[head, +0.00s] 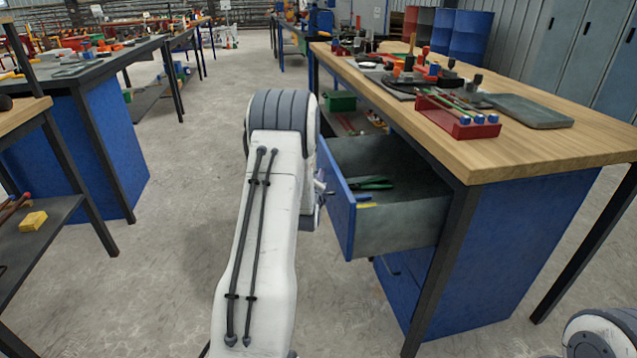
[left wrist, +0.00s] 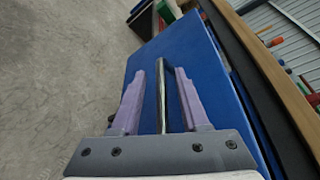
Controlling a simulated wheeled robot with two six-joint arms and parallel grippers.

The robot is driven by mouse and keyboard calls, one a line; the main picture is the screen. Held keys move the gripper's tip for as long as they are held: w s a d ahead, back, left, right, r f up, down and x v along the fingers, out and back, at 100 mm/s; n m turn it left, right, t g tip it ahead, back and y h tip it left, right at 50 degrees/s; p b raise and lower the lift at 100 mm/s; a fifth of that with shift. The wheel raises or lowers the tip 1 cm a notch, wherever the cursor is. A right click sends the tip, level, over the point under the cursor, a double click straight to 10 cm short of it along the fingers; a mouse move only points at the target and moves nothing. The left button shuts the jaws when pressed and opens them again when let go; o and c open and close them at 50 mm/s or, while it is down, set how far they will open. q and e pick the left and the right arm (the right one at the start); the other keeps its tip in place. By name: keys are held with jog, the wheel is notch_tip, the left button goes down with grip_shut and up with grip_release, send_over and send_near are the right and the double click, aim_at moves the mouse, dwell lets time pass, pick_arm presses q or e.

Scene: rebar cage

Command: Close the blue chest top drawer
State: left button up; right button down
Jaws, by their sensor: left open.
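The blue chest's top drawer (head: 395,234) stands pulled out from under the wooden workbench, with green-handled pliers (head: 372,183) and a yellow item inside. Its blue front (head: 337,200) faces left; in the left wrist view the blue front (left wrist: 205,85) fills the middle. A metal bar handle (left wrist: 161,95) runs along it. My left gripper (left wrist: 161,72) is open, with one purple finger on each side of the handle; both fingers look apart from the bar. In the head view my arm hides most of that gripper and the handle. My right gripper is out of view.
The workbench top (head: 590,135) carries a red tool holder (head: 455,118), a grey tray (head: 530,111) and several tools. A dark bench leg (head: 440,265) stands beside the open drawer. The concrete floor (head: 185,220) left of my arm is clear. Another bench stands further left.

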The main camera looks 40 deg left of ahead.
pick_arm(q)
grip_shut()
jog(key=shift+d+f, duration=0.1)
jog(key=shift+f, duration=0.05)
dwell(1.3)
